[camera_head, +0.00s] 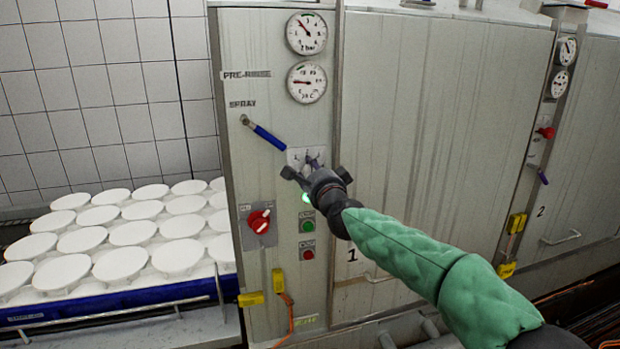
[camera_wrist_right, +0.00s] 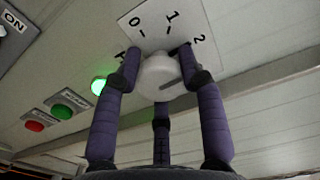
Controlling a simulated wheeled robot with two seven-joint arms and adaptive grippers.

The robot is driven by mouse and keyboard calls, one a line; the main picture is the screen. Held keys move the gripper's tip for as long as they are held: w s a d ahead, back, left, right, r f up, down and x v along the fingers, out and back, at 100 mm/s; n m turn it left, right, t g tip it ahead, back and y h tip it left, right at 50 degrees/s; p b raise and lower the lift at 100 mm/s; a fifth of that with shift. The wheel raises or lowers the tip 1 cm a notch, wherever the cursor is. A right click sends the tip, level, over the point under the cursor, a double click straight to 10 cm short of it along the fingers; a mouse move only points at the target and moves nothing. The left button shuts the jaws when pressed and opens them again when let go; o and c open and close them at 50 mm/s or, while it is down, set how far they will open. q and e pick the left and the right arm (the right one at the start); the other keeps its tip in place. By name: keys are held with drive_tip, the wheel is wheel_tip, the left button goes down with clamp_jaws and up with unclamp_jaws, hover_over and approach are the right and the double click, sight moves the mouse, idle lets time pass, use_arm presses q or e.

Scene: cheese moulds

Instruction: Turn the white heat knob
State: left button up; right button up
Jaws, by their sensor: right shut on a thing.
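The white heat knob (camera_wrist_right: 160,76) sits on a white plate (camera_wrist_right: 150,24) marked 0, 1 and 2 on the machine's front panel. In the right wrist view my right gripper (camera_wrist_right: 161,80) has its dark fingers around the knob, touching its sides, and is shut on it. In the head view the right gripper (camera_head: 306,172) reaches the plate from the lower right and hides most of the knob; part of the plate (camera_head: 295,156) shows. Where the knob points I cannot tell for sure. My left gripper is not in view.
A red rotary switch (camera_head: 260,221) is left below the knob, with a lever with a blue handle (camera_head: 268,137) above. A green button (camera_head: 307,224) and red button (camera_head: 308,254) are below. Two gauges (camera_head: 306,82) are above. White discs (camera_head: 121,262) fill a blue-edged tray at left.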

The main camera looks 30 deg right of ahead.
drive_tip(key=shift+s+d+r+m, duration=0.15)
drive_tip(key=shift+d+r+m, duration=0.15)
drive_tip(key=shift+r, duration=0.15)
drive_tip(key=o, duration=1.1)
drive_tip(key=shift+c, duration=0.2)
drive_tip(key=shift+o, duration=0.5)
drive_tip(key=shift+d+f, duration=0.2)
drive_tip(key=shift+f, duration=0.05)
drive_tip(key=shift+a, duration=0.1)
drive_tip(key=shift+s+a+f, duration=0.1)
drive_tip(key=shift+a, duration=0.1)
drive_tip(key=v, duration=1.1)
drive_tip(key=shift+s, duration=0.4)
